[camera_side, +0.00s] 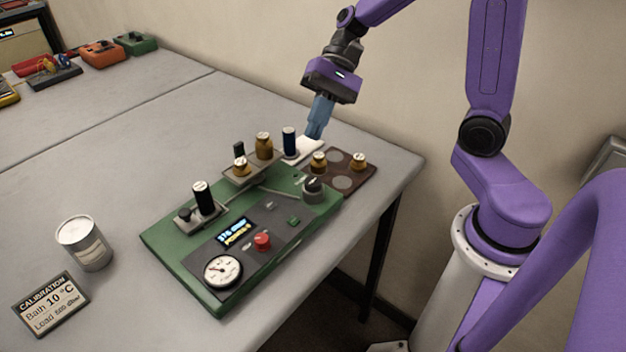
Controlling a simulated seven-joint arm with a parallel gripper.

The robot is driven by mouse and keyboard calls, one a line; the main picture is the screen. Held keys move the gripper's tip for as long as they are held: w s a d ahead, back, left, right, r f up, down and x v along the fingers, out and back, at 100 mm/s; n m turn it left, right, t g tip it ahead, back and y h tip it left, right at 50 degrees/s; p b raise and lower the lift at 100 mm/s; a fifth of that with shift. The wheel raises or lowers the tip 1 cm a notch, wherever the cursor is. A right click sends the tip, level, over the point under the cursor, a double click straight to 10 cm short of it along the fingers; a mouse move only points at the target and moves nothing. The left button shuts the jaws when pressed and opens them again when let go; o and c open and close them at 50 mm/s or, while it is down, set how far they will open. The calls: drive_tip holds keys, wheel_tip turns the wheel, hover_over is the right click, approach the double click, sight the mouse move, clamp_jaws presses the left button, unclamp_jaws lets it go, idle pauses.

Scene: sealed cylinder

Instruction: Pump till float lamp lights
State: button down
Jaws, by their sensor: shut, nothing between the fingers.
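A green pump unit (165,240) lies on the grey table. Its front panel carries a round white dial gauge (222,271), a red knob or button (262,241), a small lit blue-and-yellow display (236,232) and a small green square piece (294,221). A dark knob (313,186) sits at its right end. A black cylinder (203,197) stands upright toward the left. I cannot tell which part is the float lamp, or whether it is lit. My gripper (314,136) points down, shut and empty, behind the unit, beside a blue cylinder and above or near a white pad.
Brass weights (264,146) and the dark blue cylinder (289,141) stand behind the unit. A brown tray (350,184) with brass weights is at right, near the table edge. A metal can (84,243) and calibration sign (51,303) stand left. The table's left middle is clear.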

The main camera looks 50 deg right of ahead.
sight(312, 184)
drive_tip(key=shift+f, duration=4.4)
drive_tip(key=shift+f, duration=0.1)
drive_tip(key=shift+f, duration=0.3)
drive_tip(key=shift+f, duration=0.9)
drive_tip(key=shift+r, duration=1.35)
drive_tip(key=shift+r, duration=2.5)
